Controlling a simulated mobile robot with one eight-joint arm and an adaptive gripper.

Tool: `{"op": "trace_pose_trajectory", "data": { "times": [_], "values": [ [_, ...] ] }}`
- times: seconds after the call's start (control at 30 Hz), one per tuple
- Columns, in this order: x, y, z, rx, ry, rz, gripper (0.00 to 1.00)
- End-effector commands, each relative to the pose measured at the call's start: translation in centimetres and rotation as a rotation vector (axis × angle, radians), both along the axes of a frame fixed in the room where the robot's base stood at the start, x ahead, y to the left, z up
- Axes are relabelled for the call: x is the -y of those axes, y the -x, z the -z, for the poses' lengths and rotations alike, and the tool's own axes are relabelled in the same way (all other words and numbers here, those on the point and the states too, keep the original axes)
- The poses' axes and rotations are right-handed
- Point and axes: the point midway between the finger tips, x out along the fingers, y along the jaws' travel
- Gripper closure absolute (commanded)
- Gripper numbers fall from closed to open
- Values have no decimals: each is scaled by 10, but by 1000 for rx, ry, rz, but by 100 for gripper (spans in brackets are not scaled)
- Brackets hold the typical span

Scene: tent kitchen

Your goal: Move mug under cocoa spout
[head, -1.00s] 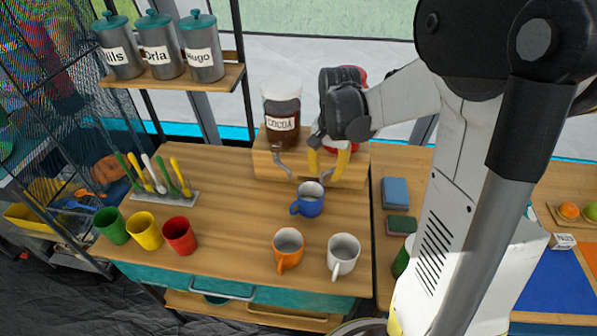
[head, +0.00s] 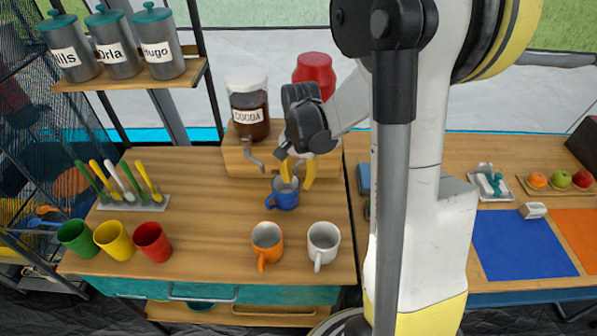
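A blue mug (head: 284,196) stands upright on the wooden counter in the head view. My gripper (head: 298,177) has yellow fingertips, parted, just above and at the far rim of the blue mug. I cannot tell whether they touch it. The cocoa dispenser (head: 248,112), a dark jar with a white lid and a COCOA label, sits on a wooden stand (head: 236,160). Its metal spout (head: 253,157) hangs at the front, left of my gripper. An orange mug (head: 267,240) and a white mug (head: 323,240) stand nearer the front edge.
A red-lidded dispenser (head: 315,70) is partly hidden behind my arm. Green (head: 76,237), yellow (head: 113,240) and red (head: 152,241) cups stand at left front, near a utensil rack (head: 133,203). Labelled canisters (head: 117,50) stand on a shelf above. The counter's left middle is clear.

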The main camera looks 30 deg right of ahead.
Motion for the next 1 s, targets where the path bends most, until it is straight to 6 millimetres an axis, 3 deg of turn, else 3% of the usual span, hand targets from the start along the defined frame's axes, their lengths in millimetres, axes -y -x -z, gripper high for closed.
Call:
{"op": "trace_pose_trajectory", "data": {
  "times": [0.03,0.23,0.67,0.77,1.0],
  "values": [
    [0,-1,11,0,0,0,69],
    [0,-1,33,0,0,0,69],
    [-1,-1,37,0,0,0,70],
    [-1,-1,37,0,0,0,100],
    [-1,-1,37,0,0,0,100]
  ]
}}
